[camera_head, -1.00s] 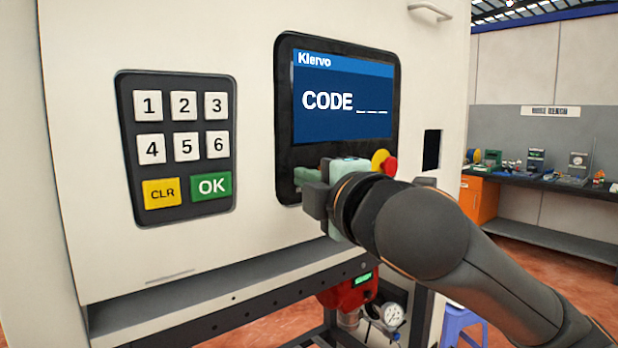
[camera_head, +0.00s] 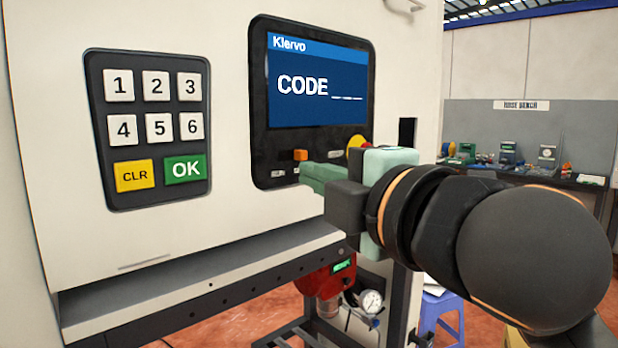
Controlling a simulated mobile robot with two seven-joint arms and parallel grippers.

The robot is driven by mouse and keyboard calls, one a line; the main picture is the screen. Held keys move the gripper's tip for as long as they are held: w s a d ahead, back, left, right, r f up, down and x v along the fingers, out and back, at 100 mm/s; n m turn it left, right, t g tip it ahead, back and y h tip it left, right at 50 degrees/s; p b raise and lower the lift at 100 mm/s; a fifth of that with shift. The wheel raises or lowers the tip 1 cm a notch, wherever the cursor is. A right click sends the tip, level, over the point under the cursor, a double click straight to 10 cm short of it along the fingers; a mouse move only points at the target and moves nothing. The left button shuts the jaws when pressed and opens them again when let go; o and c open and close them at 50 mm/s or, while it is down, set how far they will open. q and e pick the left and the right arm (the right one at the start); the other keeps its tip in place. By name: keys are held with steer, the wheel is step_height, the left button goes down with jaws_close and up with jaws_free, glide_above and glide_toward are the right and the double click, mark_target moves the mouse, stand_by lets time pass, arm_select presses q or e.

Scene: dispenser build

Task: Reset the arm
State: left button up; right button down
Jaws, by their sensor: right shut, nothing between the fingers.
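My right gripper (camera_head: 308,178) comes in from the right, its fingers shut and empty, pointing left in front of the lower part of the screen panel. The dispenser (camera_head: 225,225) is a large white cabinet. Its keypad (camera_head: 148,130) on the left has white keys 1 to 6, a yellow CLR key (camera_head: 135,176) and a green OK key (camera_head: 185,169). The screen (camera_head: 318,88) reads "Kiervo" and "CODE" with blank dashes. The gripper is apart from the keypad. My left gripper is out of view.
A dark ledge (camera_head: 205,290) runs below the cabinet front. A red device (camera_head: 325,283) and a round gauge (camera_head: 371,302) are under it. A yellow-and-red knob (camera_head: 357,145) is partly hidden behind my gripper. A blue stool (camera_head: 440,310) and a workbench (camera_head: 530,175) stand at right.

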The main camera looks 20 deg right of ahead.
steer(key=w+f+m+g, duration=0.2)
steer(key=f+m+g, duration=0.15)
steer(key=f, duration=1.05)
steer(key=w+f+m+g, duration=0.25)
steer(key=f+m, duration=0.25)
steer(key=f, duration=1)
steer(key=s+d+f+m+g+h, duration=0.1)
steer(key=s+d+f+m+g, duration=0.15)
steer(key=s+f, duration=0.55)
steer(key=s+d+f+m+g+h, duration=0.1)
steer(key=s+d+f+m+g, duration=0.2)
steer(key=s+f, duration=0.5)
steer(key=s+d+f+m+g, duration=0.1)
steer(key=s+f+m+g, duration=0.4)
steer(key=f, duration=0.6)
steer(key=w+a+f+n+t+y+p, duration=0.1)
steer(key=w+a+f+t, duration=0.2)
steer(key=f+t, duration=0.5)
step_height(320, 180, down, 2)
steer(key=shift+a+f+y+p, duration=0.1)
steer(key=shift+a+y+p, duration=0.25)
steer(key=shift+a, duration=0.2)
